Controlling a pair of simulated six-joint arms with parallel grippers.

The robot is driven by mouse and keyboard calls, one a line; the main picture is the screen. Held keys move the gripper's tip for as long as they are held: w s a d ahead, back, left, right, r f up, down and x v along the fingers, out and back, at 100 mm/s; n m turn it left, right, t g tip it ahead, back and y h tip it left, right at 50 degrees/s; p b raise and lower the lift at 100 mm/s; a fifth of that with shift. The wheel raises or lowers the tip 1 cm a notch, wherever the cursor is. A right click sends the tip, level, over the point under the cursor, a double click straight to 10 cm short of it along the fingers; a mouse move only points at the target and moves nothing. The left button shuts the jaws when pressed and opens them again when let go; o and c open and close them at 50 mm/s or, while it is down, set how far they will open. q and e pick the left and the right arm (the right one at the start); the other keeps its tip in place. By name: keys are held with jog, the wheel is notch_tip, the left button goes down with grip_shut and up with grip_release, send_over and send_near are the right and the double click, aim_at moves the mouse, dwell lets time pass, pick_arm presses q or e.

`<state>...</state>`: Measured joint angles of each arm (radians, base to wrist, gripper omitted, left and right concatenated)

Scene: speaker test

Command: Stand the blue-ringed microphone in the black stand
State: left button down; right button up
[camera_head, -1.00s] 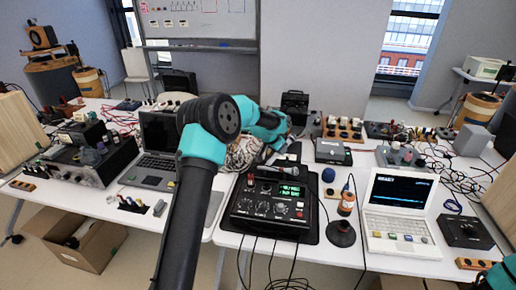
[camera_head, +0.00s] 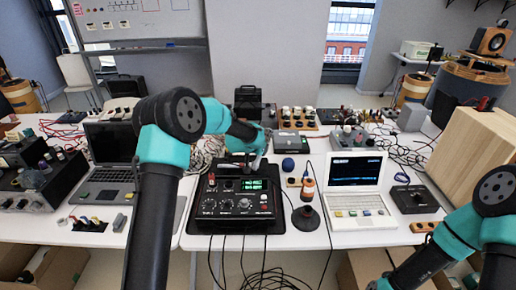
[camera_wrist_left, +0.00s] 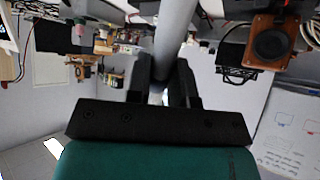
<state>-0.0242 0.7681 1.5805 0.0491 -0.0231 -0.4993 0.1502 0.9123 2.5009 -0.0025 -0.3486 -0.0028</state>
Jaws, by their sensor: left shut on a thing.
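My left gripper (camera_wrist_left: 163,75) is shut on a grey cylindrical shaft (camera_wrist_left: 174,38) in the left wrist view, which looks like the microphone's handle. No blue ring shows on the visible part. In the head view my left arm reaches over the back of the black control box, and its fingers are too small and hidden to read there.
The black control box (camera_head: 236,207) with lit displays fills the middle front, with cables hanging from it. A white laptop (camera_head: 357,181) stands right of the stand. A blue ball (camera_head: 288,164) sits behind the stand. A dark laptop (camera_head: 109,160) is at left.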

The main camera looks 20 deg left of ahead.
pick_arm(q)
jog(key=s+d+r+n+t+y, duration=0.1)
jog(key=s+d+t, duration=0.3)
jog(key=s+d, duration=0.4)
jog(key=s+d+r+n+t+y, duration=0.1)
jog(key=s+d+t, duration=0.3)
jog(key=s+d, duration=0.4)
jog(key=d+r, duration=0.1)
jog(key=d, duration=0.6)
jog(key=shift+n+t, duration=0.3)
jog(key=shift+n, duration=0.1)
jog(key=shift+f, duration=0.15)
notch_tip(320, 180, down, 11)
dwell(1.6)
jog(key=shift+f, duration=0.4)
dwell(1.4)
jog(key=c, duration=0.9)
grip_release()
